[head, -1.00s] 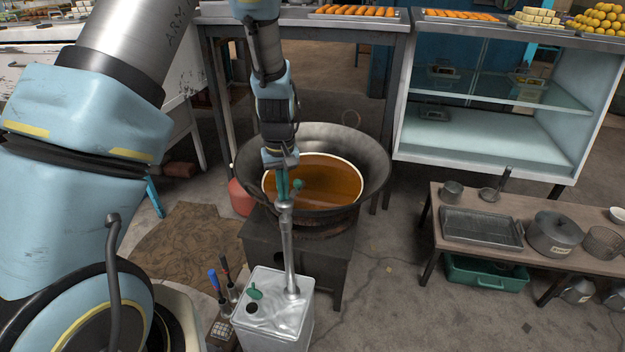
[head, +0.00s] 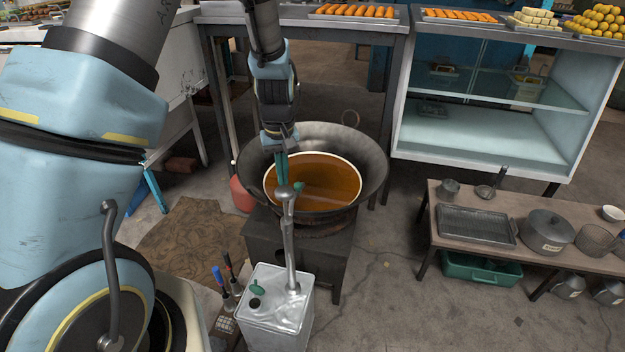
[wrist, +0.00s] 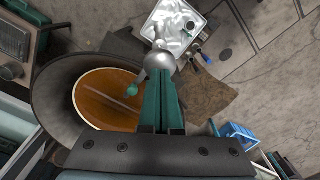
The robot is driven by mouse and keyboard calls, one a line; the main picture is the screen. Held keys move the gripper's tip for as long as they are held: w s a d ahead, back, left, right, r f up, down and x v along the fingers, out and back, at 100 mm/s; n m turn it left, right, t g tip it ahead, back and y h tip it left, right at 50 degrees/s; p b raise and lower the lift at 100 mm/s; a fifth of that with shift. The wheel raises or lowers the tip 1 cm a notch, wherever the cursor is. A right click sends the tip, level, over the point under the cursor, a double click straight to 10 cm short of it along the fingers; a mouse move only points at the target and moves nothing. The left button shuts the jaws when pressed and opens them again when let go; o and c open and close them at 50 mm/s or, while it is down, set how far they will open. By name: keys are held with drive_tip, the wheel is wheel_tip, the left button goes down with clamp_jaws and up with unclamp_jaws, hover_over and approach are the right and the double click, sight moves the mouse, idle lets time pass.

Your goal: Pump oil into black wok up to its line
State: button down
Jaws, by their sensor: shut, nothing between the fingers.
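The black wok (head: 372,165) stands on a dark stove box and holds brown oil (head: 325,184); a pale line rings the oil at its edge. It also shows in the wrist view (wrist: 62,75). A silver oil tin (head: 270,318) stands on the floor in front, with a tall pump (head: 289,240) rising from it. The pump has a rounded silver top (wrist: 161,64) and a small green tip over the wok. My gripper (head: 283,178) points down with its green fingers shut and empty, just at or above the pump top. I cannot tell whether they touch.
A low table (head: 430,232) with a tray and pots stands at right, a green crate (head: 480,268) beneath it. A glass cabinet (head: 480,140) and a counter with food trays stand behind. A red container (head: 242,196) sits left of the stove. Open floor lies between stove and table.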

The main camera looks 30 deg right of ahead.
sight(285, 201)
drive_tip(key=shift+f, duration=0.15)
idle(0.3)
drive_tip(key=shift+f+b, duration=2.85)
drive_tip(key=shift+f, duration=1.45)
drive_tip(key=shift+r+p, duration=3.45)
drive_tip(key=shift+r, duration=1.05)
drive_tip(key=shift+f, duration=0.1)
drive_tip(key=shift+f+b, duration=3)
drive_tip(key=shift+f, duration=1.4)
drive_tip(key=shift+r+p, duration=3.35)
drive_tip(key=shift+r, duration=1.1)
drive_tip(key=shift+r+p, duration=1.85)
drive_tip(key=shift+r, duration=0.7)
